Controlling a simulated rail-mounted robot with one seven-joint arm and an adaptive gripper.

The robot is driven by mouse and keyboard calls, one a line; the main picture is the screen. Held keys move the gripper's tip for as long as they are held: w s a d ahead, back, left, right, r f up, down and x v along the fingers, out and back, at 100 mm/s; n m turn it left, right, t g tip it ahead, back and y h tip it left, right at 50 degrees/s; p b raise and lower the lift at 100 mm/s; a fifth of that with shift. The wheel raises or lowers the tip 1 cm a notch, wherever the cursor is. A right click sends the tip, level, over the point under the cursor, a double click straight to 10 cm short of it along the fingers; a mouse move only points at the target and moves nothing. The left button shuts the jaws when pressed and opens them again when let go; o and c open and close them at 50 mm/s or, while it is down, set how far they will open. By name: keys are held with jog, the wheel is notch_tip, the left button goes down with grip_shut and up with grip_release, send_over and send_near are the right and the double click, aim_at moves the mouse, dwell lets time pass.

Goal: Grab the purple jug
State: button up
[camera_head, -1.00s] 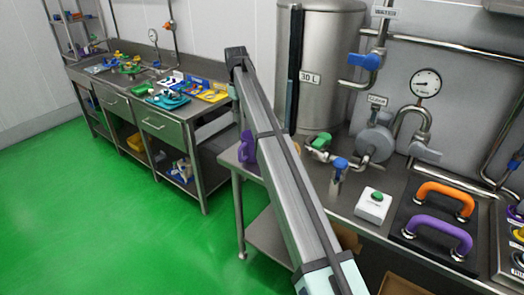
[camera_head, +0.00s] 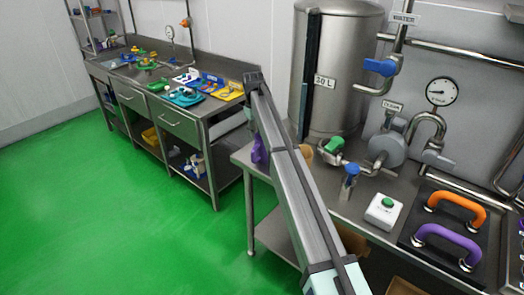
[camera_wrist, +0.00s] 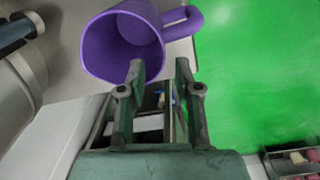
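The purple jug (camera_wrist: 122,48) is at the top of the wrist view, its open mouth facing the camera and its handle (camera_wrist: 188,20) pointing right. In the head view the jug (camera_head: 259,150) shows beside my arm at the left end of the steel counter, partly hidden by the arm. My gripper (camera_wrist: 160,70) is open, with a clear gap between its fingers. The left fingertip overlaps the jug's lower right rim in the picture, and the right fingertip is just below the handle. I cannot tell whether either finger touches the jug.
The steel tank (camera_head: 338,75) stands behind the counter (camera_head: 345,200). A green-handled valve (camera_head: 333,146), a blue-handled valve (camera_head: 351,172) and a white button box (camera_head: 384,211) are to the right. A brownish object (camera_head: 306,153) is beside my arm. Green floor (camera_head: 120,220) lies open at left.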

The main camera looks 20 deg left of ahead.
aim_at(257, 151)
jog(key=shift+s+d+f+p, duration=0.1)
jog(key=shift+f+p, duration=0.5)
jog(key=shift+f, duration=0.8)
jog(key=shift+d+f+p, duration=0.1)
jog(key=shift+f+p, duration=0.45)
jog(key=shift+f, duration=0.8)
grip_shut()
